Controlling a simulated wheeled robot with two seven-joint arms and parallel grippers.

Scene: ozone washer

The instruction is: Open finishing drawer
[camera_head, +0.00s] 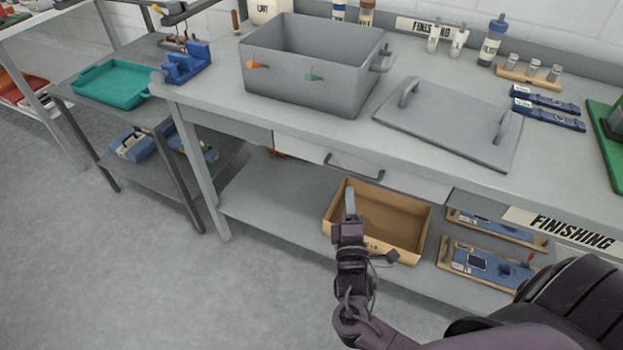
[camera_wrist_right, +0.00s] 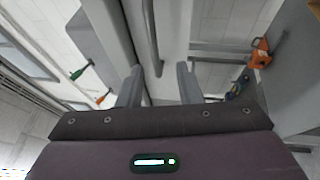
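The finishing drawer (camera_head: 300,151) is a pale front under the grey bench top, and it looks shut. Its dark bar handle (camera_head: 357,174) runs along the front. My right gripper (camera_head: 350,200) is just in front of and below the handle in the head view. In the right wrist view, my right gripper (camera_wrist_right: 158,82) is open, with its two fingers apart. The handle (camera_wrist_right: 151,35) shows there as a grey bar running into the gap between the fingers, and I see no finger closed on it. My left gripper is not in view.
A grey lidless bin (camera_head: 310,90) and its lid (camera_head: 450,122) are on the bench. A cardboard box (camera_head: 410,207) sits on the lower shelf (camera_head: 262,205) behind my right gripper. A finishing label (camera_head: 570,231) is at right. The floor at left is clear.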

